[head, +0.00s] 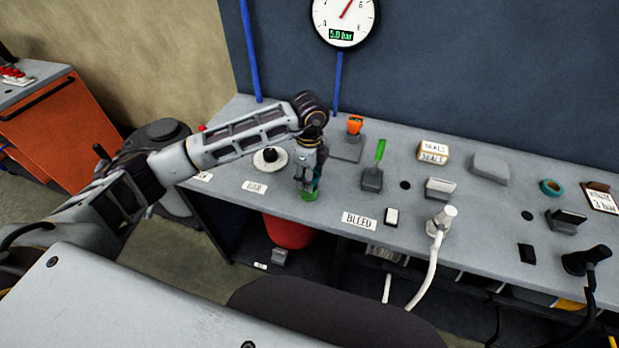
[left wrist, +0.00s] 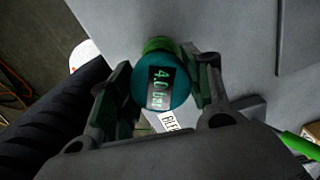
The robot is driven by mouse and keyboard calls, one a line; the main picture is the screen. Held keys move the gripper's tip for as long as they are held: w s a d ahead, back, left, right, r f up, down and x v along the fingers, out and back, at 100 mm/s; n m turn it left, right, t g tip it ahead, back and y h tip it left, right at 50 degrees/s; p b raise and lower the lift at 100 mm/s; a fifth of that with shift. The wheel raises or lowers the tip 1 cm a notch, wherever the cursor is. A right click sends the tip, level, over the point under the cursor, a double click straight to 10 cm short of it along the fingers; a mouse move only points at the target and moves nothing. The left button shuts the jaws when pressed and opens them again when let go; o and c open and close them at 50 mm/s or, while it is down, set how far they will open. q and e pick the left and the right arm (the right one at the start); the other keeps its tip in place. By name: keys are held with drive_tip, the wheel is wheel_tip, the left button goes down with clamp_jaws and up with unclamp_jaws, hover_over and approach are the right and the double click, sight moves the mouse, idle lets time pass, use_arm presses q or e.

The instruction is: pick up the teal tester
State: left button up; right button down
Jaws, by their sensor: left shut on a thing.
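The teal tester (left wrist: 178,92) shows in the left wrist view as a round teal body with a display reading 4.0 bar and a green part behind it. In the head view, a little of the teal tester (head: 317,184) shows below my gripper, with a green end at the bench top; most of it is hidden by the fingers. My left gripper (left wrist: 165,88) is shut on the tester, one finger on each side. It also shows in the head view (head: 308,180), pointing down near the bench's front. I cannot tell whether the tester touches the bench. My right gripper is not in view.
On the grey bench (head: 330,202), a white disc with a black knob (head: 270,159) is left of the gripper. To its right are a green-handled tool (head: 377,160), a BLEED label (head: 359,220) and a white hose fitting (head: 441,220). A gauge (head: 343,18) hangs on the wall.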

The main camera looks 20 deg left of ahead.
use_arm(q)
wheel_tip(320, 180, up, 9)
drive_tip(key=shift+r+b, duration=0.15)
drive_tip(key=shift+b, duration=0.6)
drive_tip(key=shift+r, duration=0.3)
drive_tip(key=shift+r+p, duration=0.85)
drive_tip(key=shift+r, duration=0.35)
